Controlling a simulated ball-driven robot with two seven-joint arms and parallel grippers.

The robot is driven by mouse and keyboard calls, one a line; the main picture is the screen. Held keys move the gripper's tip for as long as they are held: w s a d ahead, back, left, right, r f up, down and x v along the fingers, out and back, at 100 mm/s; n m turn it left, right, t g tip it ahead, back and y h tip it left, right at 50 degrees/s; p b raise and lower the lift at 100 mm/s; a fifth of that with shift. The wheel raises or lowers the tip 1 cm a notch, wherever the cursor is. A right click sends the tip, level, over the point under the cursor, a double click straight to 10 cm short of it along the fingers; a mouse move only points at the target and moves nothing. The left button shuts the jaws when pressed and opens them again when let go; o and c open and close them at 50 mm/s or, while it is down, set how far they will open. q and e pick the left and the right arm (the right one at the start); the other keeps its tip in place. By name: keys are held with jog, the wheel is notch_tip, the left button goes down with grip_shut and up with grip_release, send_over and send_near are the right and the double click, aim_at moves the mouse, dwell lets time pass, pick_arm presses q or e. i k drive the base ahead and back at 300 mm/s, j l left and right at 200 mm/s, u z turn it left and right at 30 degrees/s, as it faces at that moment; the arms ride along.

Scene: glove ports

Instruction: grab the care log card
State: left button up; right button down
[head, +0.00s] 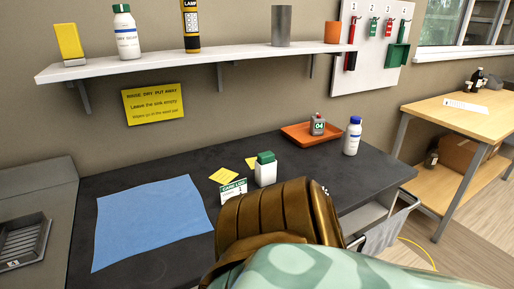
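The care log card (231,189) is a small white card with a green header strip reading "CARE LOG". It stands or leans on the dark counter, just left of a white bottle with a green cap (265,169). Its lower right part is covered by a large brown ribbed part, which joins a pale green patterned part at the bottom of the head view; these look like my own arm. No gripper fingers show, and I cannot tell what lies behind the brown part.
A blue cloth (150,222) lies flat on the dark counter (105,183). Yellow notes (223,175) lie behind the card. An orange tray (296,136) holds a small grey item marked 04 (318,124). A blue-capped bottle (352,136) stands at right. A loaded shelf (160,63) hangs above.

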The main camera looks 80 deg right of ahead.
aim_at(239, 187)
jog(key=z, duration=0.45)
jog(key=l+z, duration=0.1)
jog(key=z, duration=0.85)
jog(key=l+z, duration=0.1)
jog(key=z, duration=0.8)
jog(key=l+z, duration=0.25)
jog(key=k+j, duration=0.05)
jog(key=j, duration=0.05)
